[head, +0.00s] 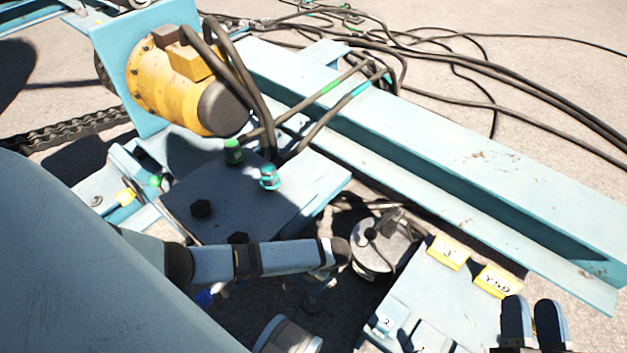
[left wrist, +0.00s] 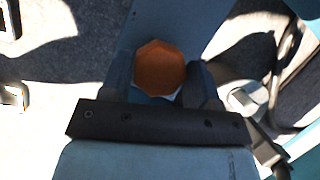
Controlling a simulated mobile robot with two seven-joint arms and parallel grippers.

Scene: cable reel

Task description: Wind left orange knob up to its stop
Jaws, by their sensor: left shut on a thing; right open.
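The orange knob (left wrist: 160,68) shows in the left wrist view as an eight-sided orange cap over a paler base, in front of a blue surface. My left gripper (left wrist: 161,82) is shut on it, with one finger on each side. In the head view I cannot make out the orange knob or the left fingertips; my left arm crosses the lower left part there. My right gripper (head: 533,322) is at the bottom right of the head view, open and empty, with a narrow gap between its fingers.
A yellow motor (head: 185,82) stands on the blue frame at upper left. A blue beam (head: 440,150) runs to the right, with black cables (head: 500,83) beyond it. Yellow labels (head: 447,252) mark a blue panel (head: 420,290) left of my right gripper. A chain (head: 70,132) lies at left.

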